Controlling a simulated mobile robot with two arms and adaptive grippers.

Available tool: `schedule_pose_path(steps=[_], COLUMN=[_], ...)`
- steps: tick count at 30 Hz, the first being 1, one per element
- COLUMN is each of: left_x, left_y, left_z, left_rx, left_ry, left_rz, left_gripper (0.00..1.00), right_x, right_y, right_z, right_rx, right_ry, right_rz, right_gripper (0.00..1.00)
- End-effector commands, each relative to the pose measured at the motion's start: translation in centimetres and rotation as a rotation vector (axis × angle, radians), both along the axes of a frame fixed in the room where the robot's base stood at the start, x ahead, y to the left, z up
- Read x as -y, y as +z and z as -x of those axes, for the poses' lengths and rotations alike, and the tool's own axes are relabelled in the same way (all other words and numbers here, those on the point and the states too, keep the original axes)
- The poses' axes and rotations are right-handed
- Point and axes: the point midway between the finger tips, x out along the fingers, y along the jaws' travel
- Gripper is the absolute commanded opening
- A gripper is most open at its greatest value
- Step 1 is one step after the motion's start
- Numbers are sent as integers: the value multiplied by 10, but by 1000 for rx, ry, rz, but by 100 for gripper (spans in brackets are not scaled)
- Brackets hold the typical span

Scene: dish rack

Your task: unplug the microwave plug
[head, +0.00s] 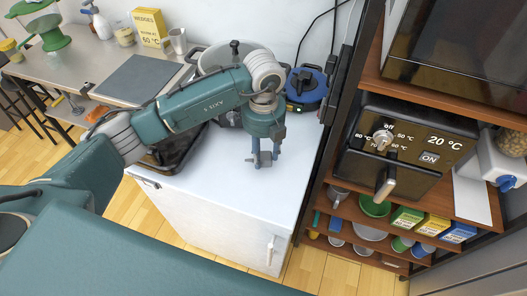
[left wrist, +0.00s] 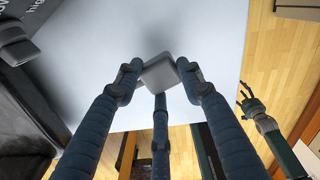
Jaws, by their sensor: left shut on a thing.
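My left gripper (head: 265,160) points down over the white counter, near the middle of the head view. In the left wrist view its fingers (left wrist: 159,80) are closed around a small grey block, the plug (left wrist: 160,70) by its look. The plug is held above the white surface, with no socket around it. In the head view it is a small grey piece at the fingertips. My right gripper (left wrist: 245,100) shows small at the right of the left wrist view, away from the counter, its fingers apart. The head view does not show it.
Black cables (head: 312,30) run down the wall. The front of the counter (head: 225,185) is clear.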

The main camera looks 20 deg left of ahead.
Motion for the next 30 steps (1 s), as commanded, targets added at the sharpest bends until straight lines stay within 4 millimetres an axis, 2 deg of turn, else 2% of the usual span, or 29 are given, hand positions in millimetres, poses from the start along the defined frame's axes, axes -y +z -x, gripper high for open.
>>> schedule_pose_path(steps=[30], left_x=[0], left_y=[-14], left_z=[0], left_rx=[0], left_ry=[0], left_rz=[0], left_gripper=[4], right_x=[-4], right_y=[-12], right_z=[0], right_rx=[0], right_ry=[-1], right_rz=[-4], right_gripper=[62])
